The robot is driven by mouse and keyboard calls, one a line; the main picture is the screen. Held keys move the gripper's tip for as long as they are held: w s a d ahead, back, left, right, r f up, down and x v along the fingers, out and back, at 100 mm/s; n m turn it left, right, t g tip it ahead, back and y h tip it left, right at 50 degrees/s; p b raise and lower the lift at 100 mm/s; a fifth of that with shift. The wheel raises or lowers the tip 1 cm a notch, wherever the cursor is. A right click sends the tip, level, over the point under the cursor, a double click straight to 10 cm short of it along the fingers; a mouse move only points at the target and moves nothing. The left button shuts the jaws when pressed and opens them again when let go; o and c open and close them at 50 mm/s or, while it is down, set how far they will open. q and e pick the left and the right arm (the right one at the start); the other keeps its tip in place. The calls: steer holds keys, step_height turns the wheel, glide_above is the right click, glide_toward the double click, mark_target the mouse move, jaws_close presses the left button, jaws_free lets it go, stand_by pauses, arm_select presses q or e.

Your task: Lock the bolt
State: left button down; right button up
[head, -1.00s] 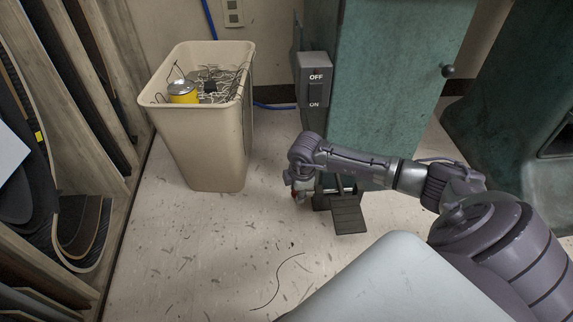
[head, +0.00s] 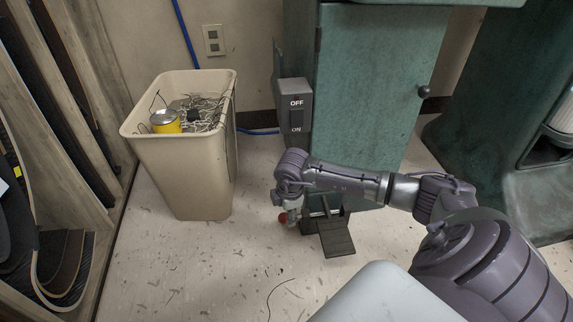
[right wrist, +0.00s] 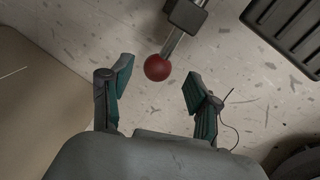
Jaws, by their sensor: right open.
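A red ball knob (right wrist: 157,68) on the end of a metal rod (right wrist: 174,42) shows in the right wrist view; I take this to be the bolt's handle. The rod runs up into a dark block (right wrist: 187,15). My right gripper (right wrist: 158,87) is open and empty, its two teal-padded fingers spread to either side below the knob, not touching it. In the head view the red knob (head: 283,218) sits low by the green machine's base, just below my right wrist, and the fingers are mostly hidden there. My left gripper is not in view.
A black foot pedal (head: 337,238) lies right of the knob. The green cabinet (head: 370,100) with an OFF/ON switch box (head: 296,110) stands behind. A beige bin (head: 185,165) with wire and a yellow can stands left. Wooden shelving is at far left. The floor in front is clear.

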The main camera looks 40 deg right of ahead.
step_height(320, 180, up, 9)
steer(key=s, duration=0.1)
steer(key=shift+s+a, duration=0.25)
steer(key=shift+s, duration=0.05)
steer(key=shift+f, duration=0.1)
